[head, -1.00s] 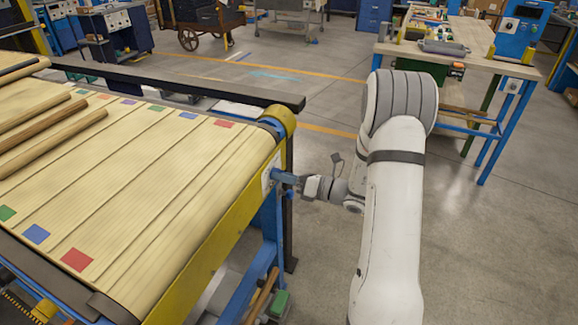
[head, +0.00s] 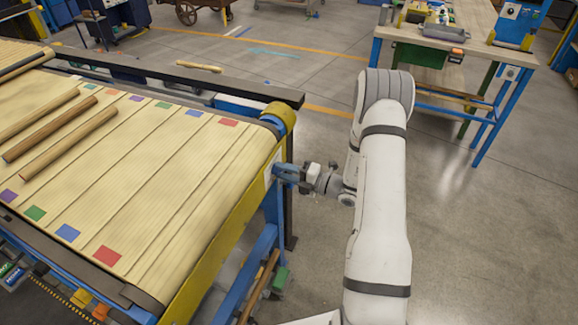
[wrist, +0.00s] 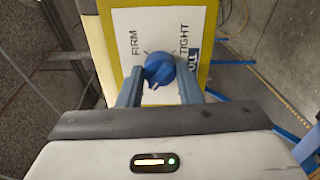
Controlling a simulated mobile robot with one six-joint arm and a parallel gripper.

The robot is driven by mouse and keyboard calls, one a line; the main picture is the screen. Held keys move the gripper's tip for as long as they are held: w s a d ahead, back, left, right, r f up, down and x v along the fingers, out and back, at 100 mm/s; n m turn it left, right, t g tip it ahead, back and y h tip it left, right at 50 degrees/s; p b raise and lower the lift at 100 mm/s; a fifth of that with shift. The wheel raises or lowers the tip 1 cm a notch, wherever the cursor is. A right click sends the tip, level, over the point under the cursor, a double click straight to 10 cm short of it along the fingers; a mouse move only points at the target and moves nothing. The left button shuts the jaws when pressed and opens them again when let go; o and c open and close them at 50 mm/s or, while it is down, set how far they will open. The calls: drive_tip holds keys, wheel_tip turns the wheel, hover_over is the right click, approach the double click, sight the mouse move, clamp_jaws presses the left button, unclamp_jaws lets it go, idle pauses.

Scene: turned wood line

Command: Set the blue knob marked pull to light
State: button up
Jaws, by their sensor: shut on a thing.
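The blue knob (wrist: 160,68) sits on a white label plate (wrist: 125,30) on the yellow end of the belt table. The plate reads FIRM to the left of the knob and TIGHT to the right. A dark blue tag ending in "ULL" is partly hidden by a finger at the right. I see no word "light"; the lower plate is hidden by my gripper. My gripper (wrist: 160,76) is shut on the knob, one finger on each side. In the head view my gripper (head: 287,173) reaches the table's corner from the right and hides the knob. The knob's pointer direction is unclear.
The belt table (head: 150,180) carries several wooden rods (head: 70,143) and coloured patches. A workbench (head: 470,50) stands at the back right. Floor at the right is open.

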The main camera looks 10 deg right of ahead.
drive_tip(key=shift+a+r+m+p, duration=0.1)
drive_tip(key=shift+m+p, duration=0.4)
drive_tip(key=shift+m, duration=0.3)
drive_tip(key=o, duration=1)
drive_tip(key=b+v, duration=0.1)
drive_tip(key=v, duration=0.6)
drive_tip(key=shift+s+d+b, duration=0.25)
drive_tip(key=shift+d+b, duration=0.05)
